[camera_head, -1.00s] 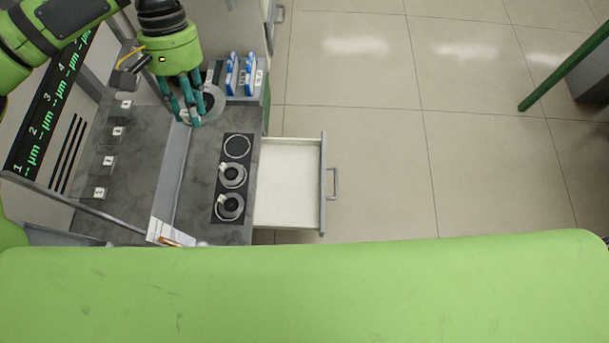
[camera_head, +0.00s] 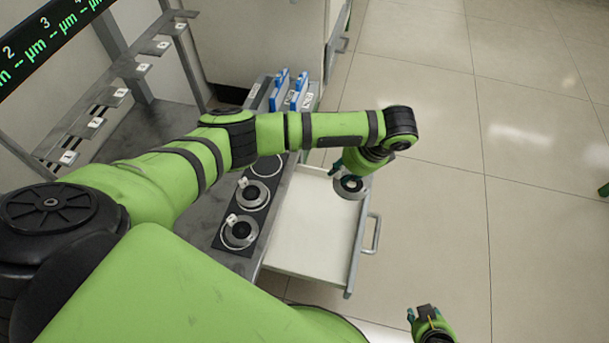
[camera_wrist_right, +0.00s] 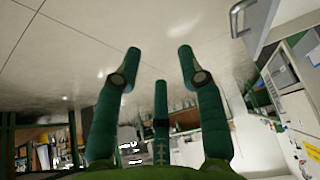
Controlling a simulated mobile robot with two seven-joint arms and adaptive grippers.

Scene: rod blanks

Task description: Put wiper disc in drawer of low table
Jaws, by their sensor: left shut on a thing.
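The open drawer (camera_head: 310,245) of the low table (camera_head: 216,262) is pale and empty inside, with a grey front and handle. My left gripper (camera_head: 341,172) is shut on a grey ring-shaped wiper disc (camera_head: 351,188) with a dark centre. It holds the disc above the drawer's far right corner, near the front panel; the height is hard to tell. My right gripper (camera_head: 425,319) is low in the head view, away from the table. In the right wrist view its fingers (camera_wrist_right: 160,75) are spread and empty.
Two discs with black centres (camera_head: 240,231) sit on a dark strip on the tabletop; a circular spot behind them is bare. Blue items (camera_head: 290,90) stand at the table's far end. A numbered rack (camera_head: 110,97) is at left.

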